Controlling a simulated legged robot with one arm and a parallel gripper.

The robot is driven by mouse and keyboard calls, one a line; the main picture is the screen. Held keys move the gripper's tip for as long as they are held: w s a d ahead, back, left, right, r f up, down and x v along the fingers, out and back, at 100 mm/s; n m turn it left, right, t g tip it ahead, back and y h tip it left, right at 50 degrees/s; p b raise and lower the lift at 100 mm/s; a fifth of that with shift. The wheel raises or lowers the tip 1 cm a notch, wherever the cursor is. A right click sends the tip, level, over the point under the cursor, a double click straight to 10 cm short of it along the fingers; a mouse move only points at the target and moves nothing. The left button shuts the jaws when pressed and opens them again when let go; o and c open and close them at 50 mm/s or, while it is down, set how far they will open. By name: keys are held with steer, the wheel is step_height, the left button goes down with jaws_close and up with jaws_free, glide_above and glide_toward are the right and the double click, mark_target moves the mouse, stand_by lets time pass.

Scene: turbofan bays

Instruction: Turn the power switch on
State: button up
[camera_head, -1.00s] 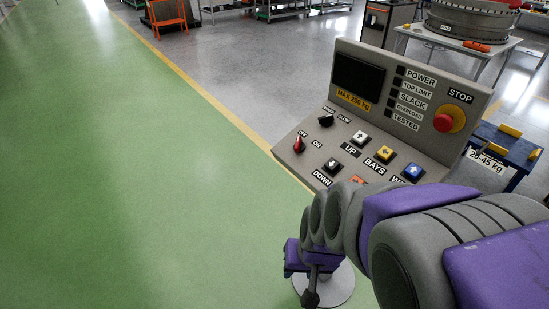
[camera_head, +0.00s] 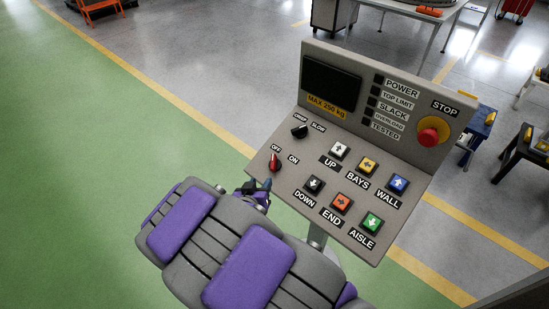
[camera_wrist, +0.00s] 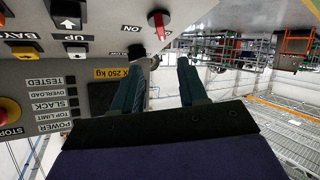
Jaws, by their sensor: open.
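The power switch is a red rotary knob (camera_head: 275,162) at the left edge of the grey control panel (camera_head: 382,160), between the OFF and ON labels. Its handle points towards OFF. In the wrist view, which shows the panel upside down, the red knob (camera_wrist: 158,22) is at the top, beyond the fingertips. My gripper (camera_head: 262,188) is just below and left of the knob in the head view, partly hidden by my arm. In the wrist view my gripper (camera_wrist: 168,62) is open and empty, its fingers apart and not visibly touching the knob.
A black CREEP/SLOW knob (camera_head: 299,131) sits above the red one. Several arrow buttons are to its right, the black DOWN button (camera_head: 314,184) nearest. The red STOP button (camera_head: 429,137) is at the right. Open green floor (camera_head: 60,150) lies left of the panel.

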steer(key=w+a+f, duration=0.1)
steer(key=w, duration=0.1)
steer(key=b, duration=0.1)
glide_toward(272, 162)
steer(key=w, duration=0.1)
steer(key=w+d+f, duration=0.1)
steer(key=shift+w+d, duration=0.3)
steer(key=shift+w, duration=0.05)
steer(key=w, duration=0.1)
steer(key=w+f, duration=0.1)
steer(key=w, duration=0.1)
steer(key=w+f+b, duration=0.1)
steer(key=w, duration=0.1)
steer(key=shift+a+f, duration=0.25)
steer(key=shift+a, duration=0.15)
steer(key=shift+w+d+f, duration=0.15)
steer(key=shift+w+d, duration=0.15)
steer(key=shift+w, duration=0.25)
steer(key=shift+w+d+f, duration=0.15)
steer(key=shift+w+d, duration=0.15)
steer(key=shift+w, duration=0.25)
steer(key=shift+d+r, duration=0.1)
steer(key=shift+d, duration=0.2)
steer(key=shift+a, duration=0.5)
steer(key=c, duration=0.3)
steer(key=shift+d, duration=0.2)
jaws_close()
